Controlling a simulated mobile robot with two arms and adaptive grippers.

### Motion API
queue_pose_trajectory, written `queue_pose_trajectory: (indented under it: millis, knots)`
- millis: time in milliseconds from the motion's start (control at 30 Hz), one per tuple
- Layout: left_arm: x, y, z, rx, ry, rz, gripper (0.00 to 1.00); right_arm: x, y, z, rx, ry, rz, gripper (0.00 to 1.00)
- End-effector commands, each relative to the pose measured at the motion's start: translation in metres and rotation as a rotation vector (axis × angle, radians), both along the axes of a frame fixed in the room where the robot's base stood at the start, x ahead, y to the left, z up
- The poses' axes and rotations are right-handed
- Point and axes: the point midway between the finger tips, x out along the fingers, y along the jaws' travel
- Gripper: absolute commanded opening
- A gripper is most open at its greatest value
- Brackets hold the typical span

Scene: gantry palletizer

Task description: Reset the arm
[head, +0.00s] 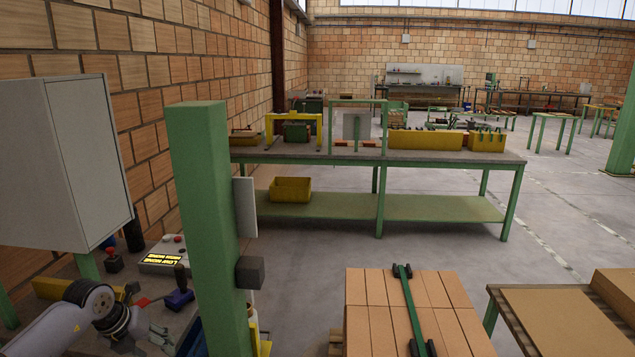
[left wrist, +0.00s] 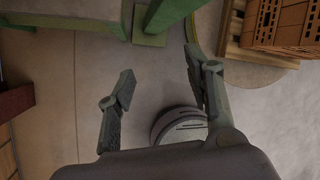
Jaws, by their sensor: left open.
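My left gripper (head: 160,335) is at the lower left of the head view, at the end of my pale grey arm. It is over or beside the near bench with the control box, and I cannot tell its exact height. In the left wrist view my left gripper (left wrist: 160,80) has its two fingers spread apart with nothing between them. Grey floor shows behind the fingers. My right gripper is not in view.
A green post (head: 205,220) stands close right of my left gripper. A control box (head: 165,255) with a lit yellow display sits on the bench. A white cabinet (head: 65,160) hangs above. Stacked brown cartons (head: 375,310) stand front right. Floor (head: 330,240) is clear beyond.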

Motion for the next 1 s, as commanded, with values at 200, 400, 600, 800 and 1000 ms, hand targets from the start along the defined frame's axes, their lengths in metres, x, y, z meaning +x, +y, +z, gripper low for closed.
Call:
queue_pose_trajectory:
  millis: [200, 400, 600, 800, 1000]
  knots:
    - [-0.005, -0.067, -0.05, -0.308, 0.009, 0.012, 0.47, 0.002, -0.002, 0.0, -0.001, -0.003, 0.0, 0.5]
    - [-0.017, -0.143, -0.121, -0.817, -0.004, 0.264, 0.47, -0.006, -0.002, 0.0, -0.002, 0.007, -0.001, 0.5]
    - [-0.061, -0.135, -0.241, -1.166, -0.023, 0.935, 0.47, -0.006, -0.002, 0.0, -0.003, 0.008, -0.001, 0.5]
    - [-0.156, -0.105, -0.354, -1.146, 0.014, 1.491, 0.47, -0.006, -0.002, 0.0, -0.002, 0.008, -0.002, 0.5]
    - [-0.284, -0.097, -0.44, -0.987, 0.095, 1.936, 0.47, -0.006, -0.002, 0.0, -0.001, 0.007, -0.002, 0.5]
